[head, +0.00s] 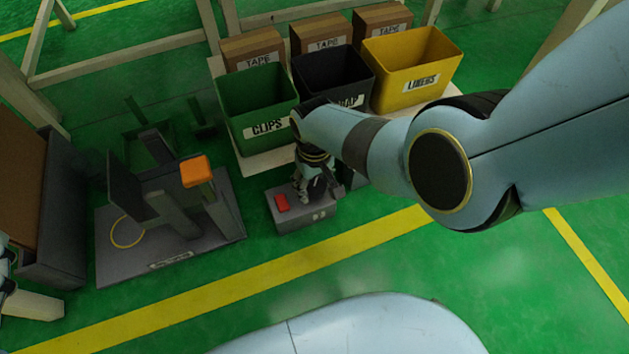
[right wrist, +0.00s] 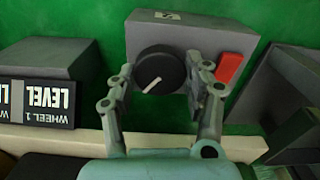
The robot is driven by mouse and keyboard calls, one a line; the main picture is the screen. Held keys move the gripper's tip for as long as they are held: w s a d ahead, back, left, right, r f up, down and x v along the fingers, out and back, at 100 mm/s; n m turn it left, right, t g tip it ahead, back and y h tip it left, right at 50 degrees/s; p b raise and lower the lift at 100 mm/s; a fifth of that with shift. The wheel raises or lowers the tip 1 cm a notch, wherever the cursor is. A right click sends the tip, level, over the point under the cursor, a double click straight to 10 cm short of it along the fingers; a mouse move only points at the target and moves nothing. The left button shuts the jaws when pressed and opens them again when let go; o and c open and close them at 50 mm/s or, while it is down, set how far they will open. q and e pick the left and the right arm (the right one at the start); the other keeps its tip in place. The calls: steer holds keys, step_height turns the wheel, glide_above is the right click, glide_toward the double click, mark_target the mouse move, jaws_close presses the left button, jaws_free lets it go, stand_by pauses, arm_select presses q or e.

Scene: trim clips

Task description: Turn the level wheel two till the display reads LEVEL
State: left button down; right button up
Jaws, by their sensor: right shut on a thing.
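The level wheel (right wrist: 158,70) is a round black knob with a white pointer line, on the face of a grey box (right wrist: 147,36). My right gripper (right wrist: 160,72) is shut on it, one finger on each side. In the head view my right gripper (head: 314,185) is over the grey box (head: 308,215) and the wheel is hidden. A black display (right wrist: 40,98) shows upside down in the right wrist view; one field reads WHEEL 1 LEVEL. A second field is cut off at the left edge, so its word cannot be read.
A red button (right wrist: 229,68) sits beside the wheel, close to one finger. Green (head: 258,105), black (head: 333,78) and yellow (head: 411,66) bins stand behind the box. A grey fixture with an orange block (head: 196,171) stands to the left. The floor in front is clear.

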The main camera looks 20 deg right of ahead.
mark_target(315, 187)
arm_select(q)
steer(key=shift+s+f, duration=0.15)
steer(key=shift+f, duration=0.15)
arm_select(e)
steer(key=shift+m, duration=0.3)
steer(key=o, duration=1.2)
arm_select(q)
steer(key=shift+s, duration=0.1)
arm_select(e)
steer(key=shift+r, duration=0.1)
steer(key=shift+r, duration=3.65)
